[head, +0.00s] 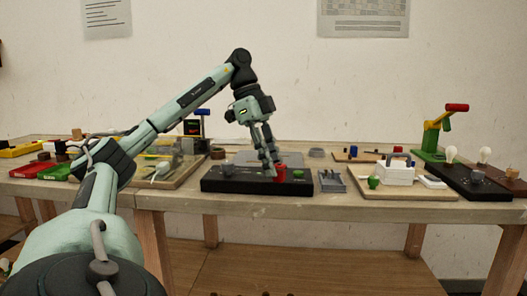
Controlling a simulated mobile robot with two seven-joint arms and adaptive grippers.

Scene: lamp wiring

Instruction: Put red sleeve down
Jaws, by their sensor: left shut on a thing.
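The red sleeve (280,174) is a small red cylinder at the black block (240,185) near the table's front edge. My left gripper (272,169) points down over the block, with its fingers shut on the red sleeve. The fingers hide part of the sleeve, and I cannot tell whether its lower end touches the block. A small green piece (298,174) stands on the block just right of the sleeve. My right gripper is not in view.
A grey tray (331,182) lies right of the block. Further right are a white box (395,174) on a wooden board and a green stand (434,140) with a red-ended arm. Red and green bins (35,169) sit at the left.

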